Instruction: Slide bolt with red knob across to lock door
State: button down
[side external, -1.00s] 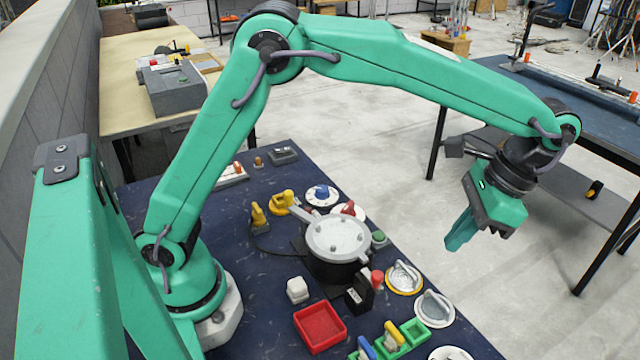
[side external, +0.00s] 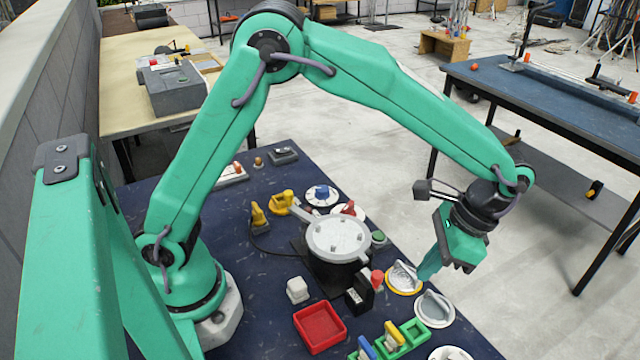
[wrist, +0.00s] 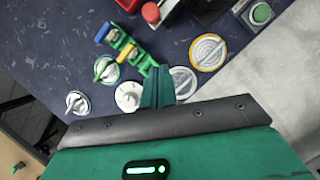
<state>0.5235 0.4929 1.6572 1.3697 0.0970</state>
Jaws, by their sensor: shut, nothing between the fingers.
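A red knob (side external: 377,277) stands beside a small black block (side external: 358,297) in front of the round grey-lidded pot; it also shows at the top of the wrist view (wrist: 150,12). I cannot clearly see the bolt or a door at this size. My gripper (side external: 427,274) is shut and empty, pointing down over the right edge of the blue table, to the right of the red knob and apart from it. In the wrist view its closed green fingers (wrist: 157,88) hang below the knob, over the dials.
The grey-lidded pot (side external: 338,235) stands mid-table. A yellow-rimmed dial (side external: 404,278) and a grey dial (side external: 435,309) lie near the fingers. Green blocks with blue and yellow handles (side external: 393,338) and a red tray (side external: 343,338) are in front. A green button (side external: 379,237) stands behind the knob.

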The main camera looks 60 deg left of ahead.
jog(key=shift+s+a+f, duration=0.3)
jog(key=shift+s+a, duration=0.15)
jog(key=shift+s, duration=0.2)
jog(key=shift+s+a+f, duration=0.3)
jog(key=shift+s+a, duration=0.2)
jog(key=shift+s, duration=0.1)
jog(key=shift+s+a+f, duration=0.3)
jog(key=shift+s+a, duration=0.15)
jog(key=shift+s, duration=0.2)
jog(key=a, duration=0.3)
jog(key=shift+a, duration=0.1)
jog(key=shift+w, duration=0.15)
